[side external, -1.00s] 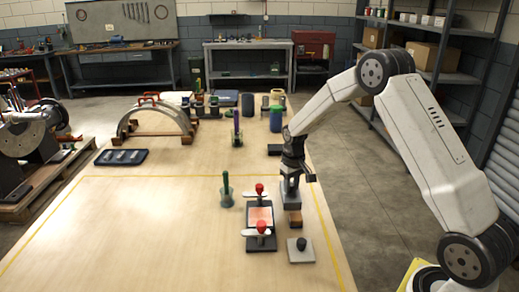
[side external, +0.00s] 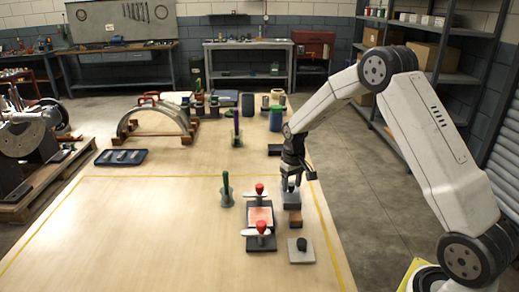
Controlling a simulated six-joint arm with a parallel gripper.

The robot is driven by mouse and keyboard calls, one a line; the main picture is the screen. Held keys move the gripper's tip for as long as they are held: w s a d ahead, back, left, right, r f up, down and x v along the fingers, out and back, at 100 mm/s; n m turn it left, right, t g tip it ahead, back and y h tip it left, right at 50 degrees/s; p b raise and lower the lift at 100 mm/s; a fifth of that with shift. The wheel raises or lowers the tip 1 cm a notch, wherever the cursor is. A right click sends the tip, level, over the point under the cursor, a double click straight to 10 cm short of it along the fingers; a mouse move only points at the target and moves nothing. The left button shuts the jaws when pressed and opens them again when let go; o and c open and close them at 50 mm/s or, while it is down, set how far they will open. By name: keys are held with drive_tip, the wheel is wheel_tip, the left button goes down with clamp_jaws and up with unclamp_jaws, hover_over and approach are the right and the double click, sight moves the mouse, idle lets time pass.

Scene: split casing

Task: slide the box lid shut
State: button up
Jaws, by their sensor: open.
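A small grey block-like piece (side external: 290,201) stands near the right edge of the wooden table, with a small brown wooden block (side external: 295,221) directly in front of it. Which of these is the box and which its lid is too small to tell. My gripper (side external: 291,185) points down just over the grey piece, with its open fingers at the top of that piece. Whether the fingers touch it cannot be told. The fingers hide part of the grey piece's top.
Two red-knobbed clamps (side external: 260,191) on dark bases hold an orange-pink plate (side external: 260,217) just left. A grey square plate with a dark knob (side external: 301,245) lies in front. A green peg (side external: 225,190) stands further left. The table's left front is clear.

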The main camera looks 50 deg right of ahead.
drive_tip(key=shift+r, duration=3.1)
drive_tip(key=shift+a, duration=0.1)
drive_tip(key=s+a+n+t, duration=0.2)
drive_tip(key=s+a+n, duration=0.1)
drive_tip(key=s+a, duration=1.2)
drive_tip(key=shift+s+a+f+t, duration=0.3)
drive_tip(key=shift+s+a, duration=0.1)
drive_tip(key=shift+s, duration=1.4)
